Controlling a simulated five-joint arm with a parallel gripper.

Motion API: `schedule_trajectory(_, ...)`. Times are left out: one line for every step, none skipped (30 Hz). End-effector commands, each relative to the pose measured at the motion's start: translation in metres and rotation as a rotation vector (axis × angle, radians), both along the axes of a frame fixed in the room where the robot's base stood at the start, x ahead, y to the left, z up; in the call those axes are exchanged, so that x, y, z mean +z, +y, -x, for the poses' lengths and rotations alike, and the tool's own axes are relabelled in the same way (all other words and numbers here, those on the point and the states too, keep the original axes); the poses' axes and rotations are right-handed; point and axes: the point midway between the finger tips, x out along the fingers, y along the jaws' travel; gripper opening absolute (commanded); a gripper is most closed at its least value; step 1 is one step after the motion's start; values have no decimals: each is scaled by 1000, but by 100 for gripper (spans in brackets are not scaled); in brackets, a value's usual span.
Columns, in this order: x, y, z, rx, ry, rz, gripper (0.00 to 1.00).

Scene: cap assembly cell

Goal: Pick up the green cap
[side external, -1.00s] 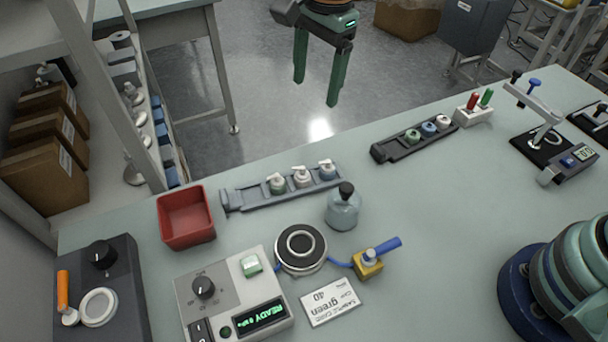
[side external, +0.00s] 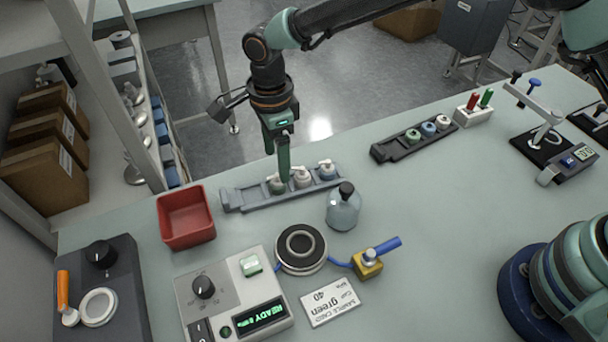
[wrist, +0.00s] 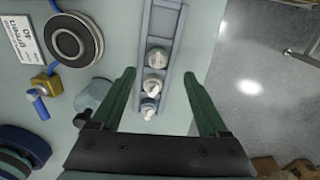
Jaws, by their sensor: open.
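In the wrist view, my gripper (wrist: 159,76) is open and empty, with fingers on either side of the rack. The top cap (wrist: 158,57), which matches the green one by position, lies just beyond the fingertips.
A dark rack (side external: 382,153) holds several coloured pieces, one green-topped. A grey bottle (side external: 343,209) with a black top stands close to the grey rack. A red bin (side external: 185,239), a round black station (side external: 301,262) and a control box (side external: 225,270) are nearby. The right table middle is clear.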

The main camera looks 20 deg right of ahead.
Motion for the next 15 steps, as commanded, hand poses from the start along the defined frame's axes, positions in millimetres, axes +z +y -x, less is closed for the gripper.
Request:
schedule_trajectory(-5, 0, 1, 0, 2, 1, 78)
schedule_trajectory(-8, 1, 1, 1, 2, 2, 78)
schedule_trajectory(-13, 1, 2, 1, 3, 2, 78)
schedule_trajectory(-17, 2, 3, 1, 3, 3, 78)
schedule_trajectory(-22, 2, 4, 0, 3, 3, 78)
schedule_trajectory(-29, 3, 5, 0, 4, 3, 78)
schedule_trajectory(-33, 4, 5, 0, 4, 3, 78)
schedule_trajectory(-37, 3, 5, 0, 3, 2, 78)
schedule_trajectory(-42, 3, 5, 0, 3, 2, 78)
schedule_trajectory(-44, 3, 5, 0, 2, 2, 78)
schedule_trajectory(-47, 3, 5, 0, 2, 2, 78)
schedule_trajectory(-49, 3, 5, 0, 1, 1, 78)
schedule_trajectory(-51, 3, 4, 0, 1, 1, 78)
schedule_trajectory(-51, 4, 4, 0, 1, 0, 78)
schedule_trajectory(-52, 4, 4, 0, 0, 0, 78)
